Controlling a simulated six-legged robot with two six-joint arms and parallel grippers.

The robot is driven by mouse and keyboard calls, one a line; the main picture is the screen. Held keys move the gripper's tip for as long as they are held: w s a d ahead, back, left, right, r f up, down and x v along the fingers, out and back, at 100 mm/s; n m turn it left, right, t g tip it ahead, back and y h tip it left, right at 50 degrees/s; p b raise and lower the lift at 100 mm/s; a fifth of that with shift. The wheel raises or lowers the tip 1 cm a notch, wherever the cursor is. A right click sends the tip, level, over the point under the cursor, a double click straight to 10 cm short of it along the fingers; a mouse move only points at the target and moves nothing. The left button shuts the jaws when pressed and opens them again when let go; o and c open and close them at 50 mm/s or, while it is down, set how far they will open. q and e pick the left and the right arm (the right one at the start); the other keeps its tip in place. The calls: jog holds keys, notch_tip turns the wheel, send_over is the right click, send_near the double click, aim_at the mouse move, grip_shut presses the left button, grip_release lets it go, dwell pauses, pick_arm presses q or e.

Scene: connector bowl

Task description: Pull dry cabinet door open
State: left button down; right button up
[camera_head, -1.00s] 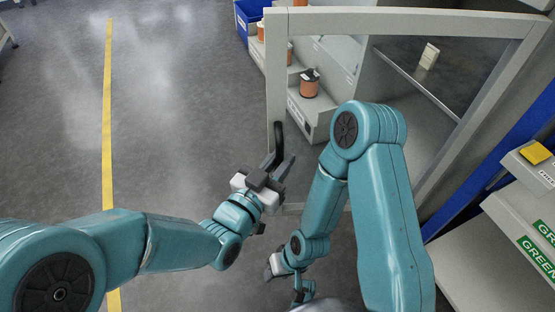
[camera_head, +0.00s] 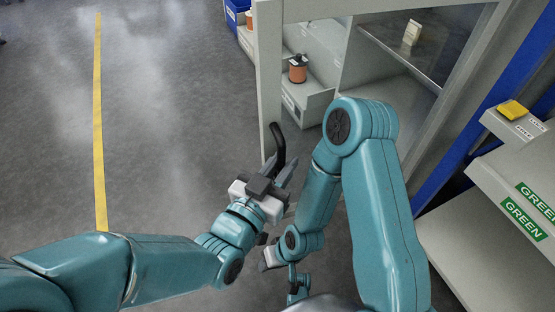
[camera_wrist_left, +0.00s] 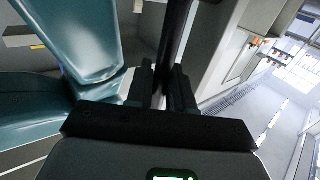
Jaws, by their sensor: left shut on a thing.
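The dry cabinet door is a pale grey frame (camera_head: 270,75) with a see-through pane, standing swung out from the cabinet in the head view. Its black bar handle (camera_head: 279,148) is on the left upright. My left gripper (camera_head: 280,176) is shut on the handle. In the left wrist view the dark handle (camera_wrist_left: 174,45) runs up between the two fingers (camera_wrist_left: 163,85). My right arm bends in front of the door, and my right gripper (camera_head: 283,262) hangs low near the bottom centre. Its fingers are too small and partly hidden to read.
Behind the door are cabinet shelves (camera_head: 405,50) and orange spools (camera_head: 298,68). A grey rack with green labels (camera_head: 525,215) and a yellow item (camera_head: 512,110) stands at the right. Open floor with a yellow line (camera_head: 99,130) lies to the left.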

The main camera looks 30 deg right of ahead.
pick_arm(q)
jog(key=shift+s, duration=0.6)
pick_arm(e)
jog(key=shift+w+d+f, duration=0.1)
jog(key=shift+w+f, duration=0.15)
pick_arm(q)
jog(key=shift+a, duration=0.1)
pick_arm(e)
jog(key=shift+w, duration=0.1)
pick_arm(q)
jog(key=c, duration=1.2)
grip_release()
jog(key=shift+o, duration=0.2)
jog(key=shift+a, duration=0.1)
